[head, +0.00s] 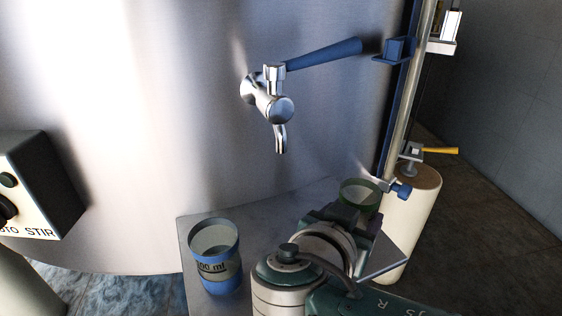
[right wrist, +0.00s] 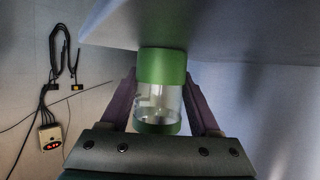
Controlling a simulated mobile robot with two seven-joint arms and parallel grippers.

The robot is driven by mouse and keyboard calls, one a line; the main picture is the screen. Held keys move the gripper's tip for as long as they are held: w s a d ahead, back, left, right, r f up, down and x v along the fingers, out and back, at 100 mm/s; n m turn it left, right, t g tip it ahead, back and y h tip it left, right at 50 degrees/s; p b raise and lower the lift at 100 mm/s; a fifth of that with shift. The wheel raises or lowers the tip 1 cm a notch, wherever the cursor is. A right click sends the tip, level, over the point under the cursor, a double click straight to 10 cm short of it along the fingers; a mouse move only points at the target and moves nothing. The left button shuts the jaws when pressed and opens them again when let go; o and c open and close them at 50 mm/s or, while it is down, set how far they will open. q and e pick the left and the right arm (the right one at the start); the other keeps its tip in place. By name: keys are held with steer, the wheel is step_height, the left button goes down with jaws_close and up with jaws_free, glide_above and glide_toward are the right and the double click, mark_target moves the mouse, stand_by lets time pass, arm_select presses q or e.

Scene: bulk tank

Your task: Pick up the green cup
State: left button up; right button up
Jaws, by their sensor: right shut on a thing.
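The green cup (right wrist: 160,66) is a clear cup with green bands at both ends. In the right wrist view it sits between the two fingers of my right gripper (right wrist: 162,108), which is shut on it. In the head view the cup's rim (head: 360,190) shows at the right end of the metal shelf (head: 262,228), just beyond my right gripper (head: 352,218). My right wrist and hand hide its lower part. I cannot tell whether its base touches the shelf. My left gripper is in neither view.
A blue cup (head: 214,258) marked in ml stands on the shelf's left side. A steel tap (head: 268,100) with a blue lever (head: 325,54) juts from the tank (head: 140,110) above the shelf. A vertical sight tube with a blue valve (head: 400,190) stands close right of the green cup.

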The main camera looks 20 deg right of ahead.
steer(key=c, duration=0.5)
steer(key=shift+c, duration=0.2)
